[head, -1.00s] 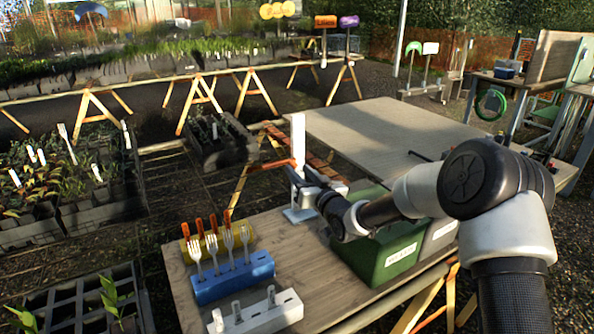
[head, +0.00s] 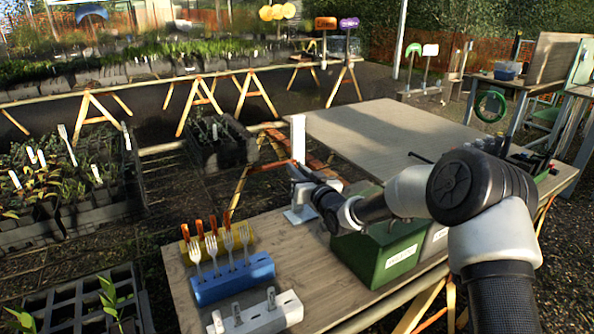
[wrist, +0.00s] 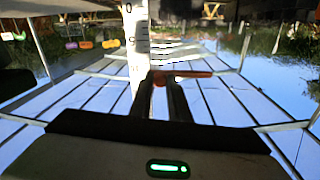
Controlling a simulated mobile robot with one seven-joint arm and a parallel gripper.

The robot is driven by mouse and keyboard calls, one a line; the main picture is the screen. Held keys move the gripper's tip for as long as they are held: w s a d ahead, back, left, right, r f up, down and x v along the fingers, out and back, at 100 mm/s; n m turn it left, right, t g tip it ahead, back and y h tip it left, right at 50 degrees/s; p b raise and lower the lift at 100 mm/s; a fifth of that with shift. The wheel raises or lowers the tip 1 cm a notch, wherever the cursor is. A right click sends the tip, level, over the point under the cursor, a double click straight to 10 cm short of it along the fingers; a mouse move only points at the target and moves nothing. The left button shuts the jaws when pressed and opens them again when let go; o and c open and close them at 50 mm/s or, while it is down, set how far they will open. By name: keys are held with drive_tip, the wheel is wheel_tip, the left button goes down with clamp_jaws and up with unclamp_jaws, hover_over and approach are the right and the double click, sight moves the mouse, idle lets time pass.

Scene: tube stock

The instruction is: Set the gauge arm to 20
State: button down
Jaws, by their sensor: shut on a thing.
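The gauge is a white upright post (head: 298,138) on a pale base plate at the back edge of the wooden table. In the wrist view the post (wrist: 138,45) carries dark scale marks and partial digits, too small to read surely. The orange gauge arm (wrist: 185,75) lies nearly level across the post in that view, its longer part to the right. My gripper (wrist: 163,92) is shut on the gauge arm close to the post. In the head view my gripper (head: 300,178) is at the post, about midway up, and hides part of it.
A green bin (head: 375,255) stands right of the gauge, beneath my arm. A blue block (head: 232,283) with forks, a yellow holder with orange-handled tools and a white block (head: 262,315) are at the front left. A larger grey table (head: 400,135) behind is mostly bare.

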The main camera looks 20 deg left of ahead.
wheel_tip(320, 180, up, 10)
drive_tip(key=shift+p, duration=0.35)
drive_tip(key=c, duration=1.7)
unclamp_jaws()
drive_tip(key=shift+o, duration=0.2)
drive_tip(key=p+v, duration=0.1)
drive_tip(key=v, duration=1.6)
drive_tip(key=shift+d, duration=0.2)
drive_tip(key=shift+s+r, duration=0.1)
drive_tip(key=shift+r, duration=0.05)
